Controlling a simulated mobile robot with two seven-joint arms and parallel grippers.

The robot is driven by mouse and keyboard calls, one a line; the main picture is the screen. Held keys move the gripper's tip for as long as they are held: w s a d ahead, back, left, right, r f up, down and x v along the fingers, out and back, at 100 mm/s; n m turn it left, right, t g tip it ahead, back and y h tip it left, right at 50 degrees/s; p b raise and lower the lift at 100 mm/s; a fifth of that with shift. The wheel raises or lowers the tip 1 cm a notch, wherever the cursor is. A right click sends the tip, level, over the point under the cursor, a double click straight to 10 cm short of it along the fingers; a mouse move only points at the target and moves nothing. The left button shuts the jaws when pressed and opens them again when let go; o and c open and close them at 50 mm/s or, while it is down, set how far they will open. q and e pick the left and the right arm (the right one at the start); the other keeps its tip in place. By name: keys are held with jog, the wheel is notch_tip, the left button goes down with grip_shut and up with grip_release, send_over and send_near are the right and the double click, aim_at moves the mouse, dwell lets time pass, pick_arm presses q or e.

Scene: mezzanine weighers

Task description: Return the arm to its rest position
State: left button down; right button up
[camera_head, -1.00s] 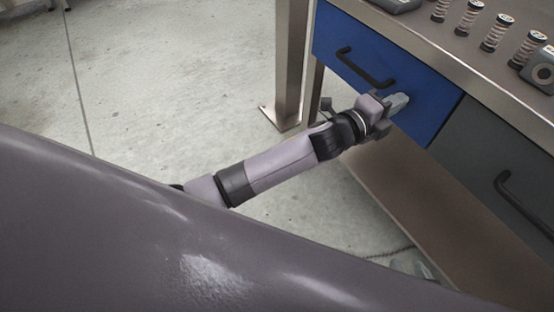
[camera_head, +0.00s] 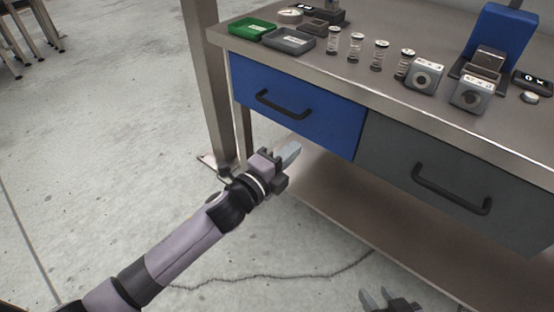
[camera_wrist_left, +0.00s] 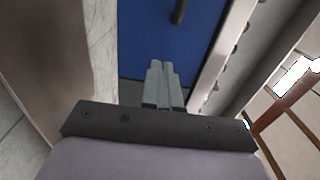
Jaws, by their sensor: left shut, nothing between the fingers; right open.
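My left gripper (camera_head: 289,155) is in front of the workbench, just below the blue drawer (camera_head: 300,110) in the head view, with nothing held. Its two fingers are together in the left wrist view (camera_wrist_left: 164,84), pointing toward the blue drawer front (camera_wrist_left: 165,40). The drawer looks closed, and its black handle (camera_head: 283,104) is apart from the fingers. My right gripper (camera_head: 376,298) shows at the bottom edge of the head view, its fingers spread and empty. Most of the right arm is out of view.
A grey drawer (camera_head: 460,180) with a black handle is right of the blue one. The benchtop holds a green tray (camera_head: 252,28), a grey tray (camera_head: 288,41), several small cylinders and grey devices. A metal leg (camera_head: 208,80) and lower shelf (camera_head: 340,200) are near the left arm.

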pick_arm(q)
jog(key=shift+v, duration=2.05)
pick_arm(e)
jog(key=shift+w+r, duration=0.2)
jog(key=shift+r, duration=0.35)
pick_arm(q)
jog(key=shift+f, duration=0.1)
jog(key=s+a+f+n+g+y, duration=0.2)
jog(key=s+a+f+n+y, duration=0.2)
jog(key=s+a+f+n, duration=0.5)
jog(key=s+a+f+n+g+y, duration=0.2)
jog(key=s+a+f+n+y, duration=0.35)
jog(key=s+n, duration=0.6)
jog(key=a+r+n+h+p, duration=0.1)
jog(key=a+r+n+p, duration=0.1)
jog(key=r+p, duration=1.1)
jog(key=a+p, duration=0.1)
jog(key=p, duration=0.3)
jog(key=shift+s+r+p, duration=0.35)
jog(key=shift+s, duration=0.05)
pick_arm(e)
notch_tip(320, 180, up, 14)
jog(key=d, duration=0.1)
jog(key=shift+s+r, duration=0.2)
jog(key=shift+s, duration=0.25)
jog(key=shift+d, duration=0.1)
